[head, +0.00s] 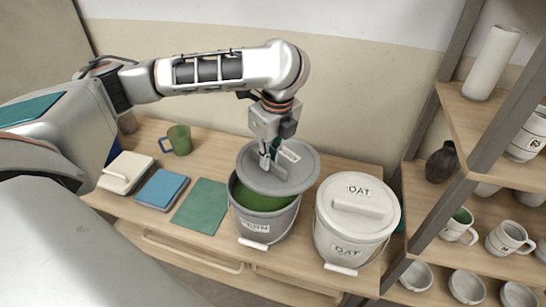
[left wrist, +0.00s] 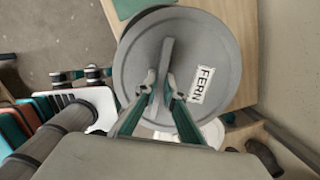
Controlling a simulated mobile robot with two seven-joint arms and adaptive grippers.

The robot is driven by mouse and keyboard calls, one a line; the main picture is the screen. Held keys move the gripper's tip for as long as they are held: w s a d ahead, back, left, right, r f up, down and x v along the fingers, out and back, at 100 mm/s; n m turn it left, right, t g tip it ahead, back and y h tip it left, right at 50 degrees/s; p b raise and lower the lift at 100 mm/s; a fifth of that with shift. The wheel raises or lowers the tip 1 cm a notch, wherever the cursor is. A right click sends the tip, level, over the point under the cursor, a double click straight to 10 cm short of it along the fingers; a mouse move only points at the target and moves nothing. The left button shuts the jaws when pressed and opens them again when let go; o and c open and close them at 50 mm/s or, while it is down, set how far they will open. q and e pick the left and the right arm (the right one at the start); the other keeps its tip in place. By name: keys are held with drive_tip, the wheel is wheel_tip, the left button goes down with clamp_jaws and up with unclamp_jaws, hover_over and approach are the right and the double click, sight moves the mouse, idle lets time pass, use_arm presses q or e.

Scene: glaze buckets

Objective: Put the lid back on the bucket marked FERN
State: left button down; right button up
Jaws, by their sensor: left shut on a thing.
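The grey bucket marked FERN (head: 263,226) stands on the wooden cabinet, with green glaze (head: 255,199) showing inside at the front. A grey round lid (head: 305,164) is above the bucket, over the rear of its opening, tilted and not covering the front. In the left wrist view the lid (left wrist: 140,65) bears a FERN label and a bar handle. My left gripper (head: 270,160) is shut on the lid's handle; its fingers also show in the left wrist view (left wrist: 160,92). Whether the lid touches the rim is hard to tell. My right gripper is not in view.
A white lidded bucket marked OAT (head: 355,222) stands close on the right. Shelves with cups and a dark vase (head: 441,162) stand at right.

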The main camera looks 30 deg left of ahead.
sight(251, 158)
use_arm(q)
drive_tip(key=m, duration=0.1)
drive_tip(key=a+m+p, duration=0.1)
drive_tip(key=m, duration=0.1)
drive_tip(key=shift+a+r, duration=0.1)
drive_tip(key=shift+r, duration=0.05)
drive_tip(key=a+m, duration=0.1)
drive_tip(key=m, duration=0.1)
drive_tip(key=a+m+p, duration=0.1)
drive_tip(key=m, duration=0.1)
drive_tip(key=shift+w+r+t+h, duration=0.1)
drive_tip(key=shift+w+t+h, duration=0.05)
drive_tip(key=shift+t+h, duration=0.25)
drive_tip(key=a+m+p, duration=0.1)
drive_tip(key=m, duration=0.1)
drive_tip(key=a+m, duration=0.1)
drive_tip(key=m, duration=0.2)
drive_tip(key=shift+w+a+r+h+p, duration=0.1)
drive_tip(key=shift+w+a+h+p, duration=0.05)
drive_tip(key=shift+a+h+p, duration=0.15)
drive_tip(key=shift+f, duration=3.1)
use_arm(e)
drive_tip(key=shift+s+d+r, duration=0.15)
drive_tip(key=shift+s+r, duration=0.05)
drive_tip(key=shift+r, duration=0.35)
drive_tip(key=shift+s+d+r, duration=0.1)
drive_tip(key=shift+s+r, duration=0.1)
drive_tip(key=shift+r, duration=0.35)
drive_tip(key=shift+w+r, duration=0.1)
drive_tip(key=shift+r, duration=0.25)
